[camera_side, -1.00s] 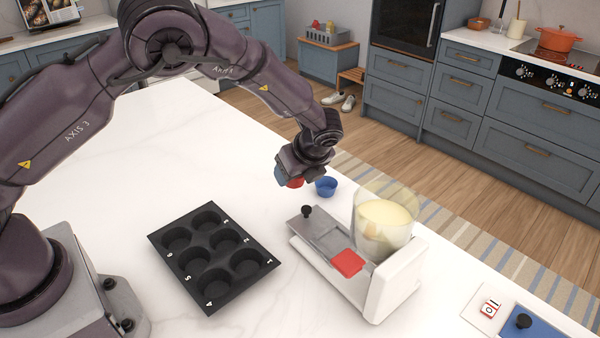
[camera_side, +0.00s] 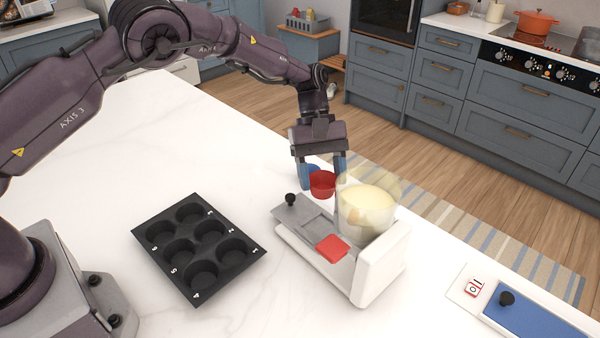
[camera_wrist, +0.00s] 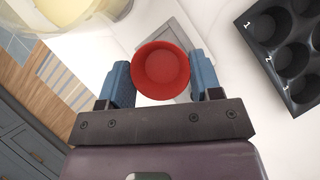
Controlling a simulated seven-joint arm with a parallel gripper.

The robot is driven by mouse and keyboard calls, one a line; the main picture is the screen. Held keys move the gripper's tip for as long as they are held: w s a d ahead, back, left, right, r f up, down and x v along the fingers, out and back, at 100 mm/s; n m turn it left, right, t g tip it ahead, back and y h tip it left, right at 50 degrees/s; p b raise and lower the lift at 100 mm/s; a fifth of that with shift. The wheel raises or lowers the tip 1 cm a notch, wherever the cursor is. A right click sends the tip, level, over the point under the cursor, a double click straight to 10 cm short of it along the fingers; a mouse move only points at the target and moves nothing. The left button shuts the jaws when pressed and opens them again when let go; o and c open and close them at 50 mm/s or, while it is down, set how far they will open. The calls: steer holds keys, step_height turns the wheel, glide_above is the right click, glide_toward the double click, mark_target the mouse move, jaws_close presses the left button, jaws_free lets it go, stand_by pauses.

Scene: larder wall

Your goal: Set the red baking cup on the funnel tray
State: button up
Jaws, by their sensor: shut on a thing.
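The red baking cup (camera_side: 322,185) is held upright between the blue fingers of my gripper (camera_side: 322,179). In the wrist view the cup (camera_wrist: 160,70) sits between both fingertips of my gripper (camera_wrist: 161,77), open side facing the camera. The funnel tray, which I take to be the grey plate with a black knob (camera_side: 291,210), lies on the white dispenser (camera_side: 382,266). The cup is in the air behind the plate in the side view. In the wrist view the grey plate (camera_wrist: 185,37) shows partly behind the cup.
A clear hopper of pale batter (camera_side: 368,203) stands close right of my gripper. A red pad (camera_side: 331,247) is on the dispenser's front.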

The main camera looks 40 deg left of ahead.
mark_target(320, 227)
steer(key=shift+s+d+r+n+t, duration=0.15)
steer(key=shift+d+r+n+t, duration=0.15)
steer(key=shift+n, duration=0.4)
steer(key=shift+s+d+f+n+t+h, duration=0.15)
steer(key=shift+n+t+h, duration=0.15)
steer(key=shift+n, duration=0.3)
steer(key=shift+f, duration=4.65)
steer(key=o, duration=1)
